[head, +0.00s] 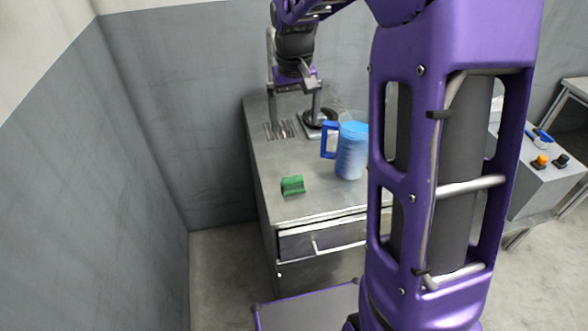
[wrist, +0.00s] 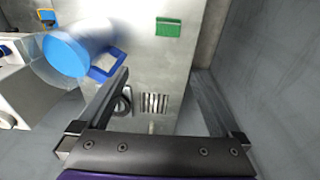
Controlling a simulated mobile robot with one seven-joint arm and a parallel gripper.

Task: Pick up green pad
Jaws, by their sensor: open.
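The green pad (head: 292,186) lies on the front part of the grey metal cabinet top (head: 285,160), near its left side. It also shows in the wrist view (wrist: 168,27) at the top centre, well beyond the fingertips. My gripper (wrist: 158,82) is open and empty, with its two fingers spread wide. In the head view my gripper (head: 309,85) is over the back of the cabinet top, apart from the pad. The purple arm hides part of the cabinet's right side.
A blue pitcher (head: 352,150) with a handle stands right of the pad; it is also close to the left finger in the wrist view (wrist: 75,50). A black round-based stand (head: 318,122) and a slotted grille are at the back. A grey wall borders the left.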

